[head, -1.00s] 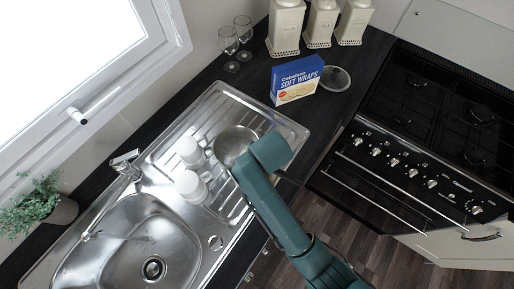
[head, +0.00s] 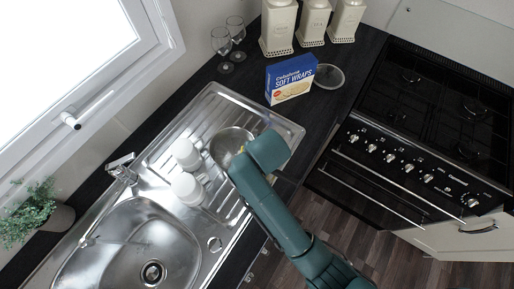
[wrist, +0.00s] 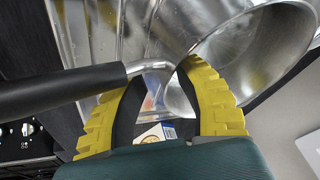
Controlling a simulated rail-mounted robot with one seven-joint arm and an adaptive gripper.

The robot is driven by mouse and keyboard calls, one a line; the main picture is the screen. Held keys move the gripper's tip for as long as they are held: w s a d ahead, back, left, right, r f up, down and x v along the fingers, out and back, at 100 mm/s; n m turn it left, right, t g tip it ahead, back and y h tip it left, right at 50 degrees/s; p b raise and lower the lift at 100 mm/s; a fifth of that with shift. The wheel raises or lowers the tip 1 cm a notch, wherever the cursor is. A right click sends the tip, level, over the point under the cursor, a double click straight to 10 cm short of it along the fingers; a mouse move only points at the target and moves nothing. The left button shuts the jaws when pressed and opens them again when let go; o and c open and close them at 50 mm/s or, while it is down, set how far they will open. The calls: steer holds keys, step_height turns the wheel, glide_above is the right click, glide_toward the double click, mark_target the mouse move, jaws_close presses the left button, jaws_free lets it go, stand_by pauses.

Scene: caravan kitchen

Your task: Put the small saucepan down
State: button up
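The small saucepan (head: 226,142) is a shiny metal pan at the right part of the steel draining board (head: 213,101). In the wrist view its round bowl (wrist: 255,55) is at the upper right and its black handle (wrist: 62,90) runs in from the left. My gripper (wrist: 163,70) has yellow ribbed fingers that converge at the metal neck between handle and bowl, and it looks shut there. The handle crosses in front of the left finger. In the head view my arm hides most of the handle and gripper. I cannot tell whether the pan touches the board.
Two white cups (head: 187,154) stand just left of the pan. The sink bowl (head: 130,235) is at the lower left. A soft wraps box (head: 290,79) and a round lid (head: 328,76) are behind on the counter. The black hob (head: 435,95) is at the right.

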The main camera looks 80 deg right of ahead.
steer(key=v, duration=1)
steer(key=shift+r, duration=0.1)
steer(key=w+a+r+n+t+h, duration=0.1)
steer(key=w+a+r+n+t, duration=0.25)
steer(key=w+r, duration=0.35)
steer(key=w+a+r+n+t, duration=0.2)
steer(key=w+r+n+t, duration=0.25)
steer(key=w, duration=0.35)
steer(key=w+a+r+n+t+y, duration=0.1)
steer(key=a+r+n+t, duration=0.3)
steer(key=a+r, duration=0.4)
steer(key=w+a+r+n+t+y, duration=0.1)
steer(key=a+r+n+t+y, duration=0.2)
steer(key=a+r+t, duration=0.4)
step_height(320, 180, up, 8)
steer(key=shift+w+a+f+n+t+y, duration=0.15)
steer(key=shift+w+a+n+t+y, duration=0.15)
steer(key=shift+a+n, duration=0.3)
steer(key=shift+d, duration=0.1)
